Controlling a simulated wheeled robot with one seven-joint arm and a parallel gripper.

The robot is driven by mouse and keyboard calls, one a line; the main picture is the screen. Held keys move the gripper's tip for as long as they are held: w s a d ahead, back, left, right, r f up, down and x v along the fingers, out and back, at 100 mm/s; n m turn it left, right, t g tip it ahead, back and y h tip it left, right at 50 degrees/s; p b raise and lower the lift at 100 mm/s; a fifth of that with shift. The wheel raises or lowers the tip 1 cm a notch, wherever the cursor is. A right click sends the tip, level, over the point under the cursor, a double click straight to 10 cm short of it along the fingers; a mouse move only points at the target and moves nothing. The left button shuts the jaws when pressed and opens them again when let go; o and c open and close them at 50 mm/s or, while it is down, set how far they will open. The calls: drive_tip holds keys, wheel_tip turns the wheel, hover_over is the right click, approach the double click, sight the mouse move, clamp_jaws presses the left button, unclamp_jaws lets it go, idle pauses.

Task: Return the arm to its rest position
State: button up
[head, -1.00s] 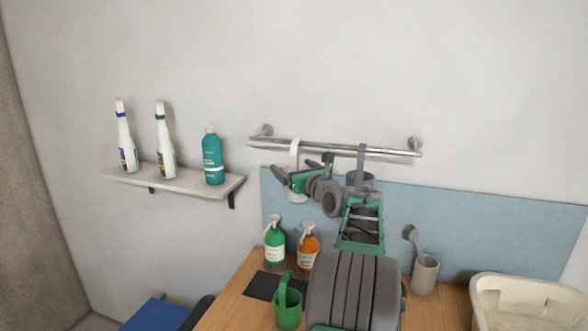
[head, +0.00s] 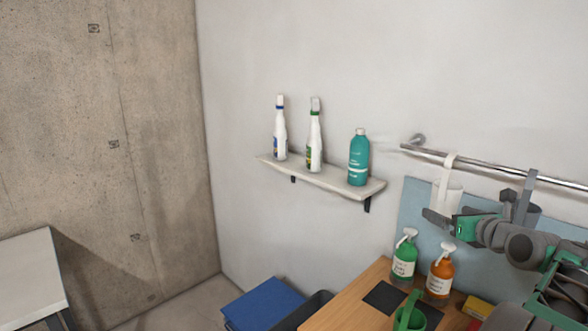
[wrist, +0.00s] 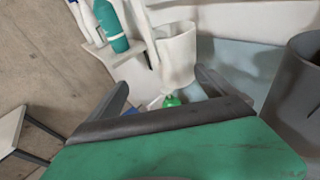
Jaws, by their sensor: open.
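My gripper (head: 438,217) is open and empty, at the end of my raised arm at the right of the head view. It points left and overlaps the lower part of a white hanging cup (head: 450,198). In the wrist view the two fingers of my gripper (wrist: 162,82) stand apart with nothing held between them. The white cup (wrist: 177,50) shows beyond the fingers; I cannot tell whether it touches them. Part of my arm is cut off by the right edge of the head view.
A metal rail (head: 490,164) carries the cup and a grey container (wrist: 298,75). A wall shelf (head: 325,180) holds three bottles. A green spray bottle (head: 404,258) and an orange one (head: 439,272) stand on the wooden table (head: 345,300). A blue box (head: 262,304) is below the shelf.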

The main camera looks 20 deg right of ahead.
drive_tip(key=w+a+f+n+g+y, duration=0.1)
drive_tip(key=a+f+n+g, duration=0.1)
drive_tip(key=a+f+n, duration=0.35)
drive_tip(key=w+a+f+n+g+y+b, duration=0.1)
drive_tip(key=a+f+n+g, duration=0.1)
drive_tip(key=a+n, duration=0.65)
drive_tip(key=w+a+f+n+g+y, duration=0.1)
drive_tip(key=a+f+n+g, duration=0.15)
drive_tip(key=a, duration=0.85)
drive_tip(key=s+a+f+n+g+b, duration=0.1)
drive_tip(key=s+a+f+n+g, duration=0.1)
drive_tip(key=s+a+f+n, duration=0.4)
drive_tip(key=s+a+f+n+g+b, duration=0.1)
drive_tip(key=s+a+f+n+g, duration=0.2)
drive_tip(key=s+a+f+n, duration=0.3)
drive_tip(key=s+a+n, duration=0.5)
drive_tip(key=n, duration=0.5)
drive_tip(key=shift+s+a, duration=0.25)
drive_tip(key=shift+a, duration=0.1)
drive_tip(key=shift+f, duration=0.1)
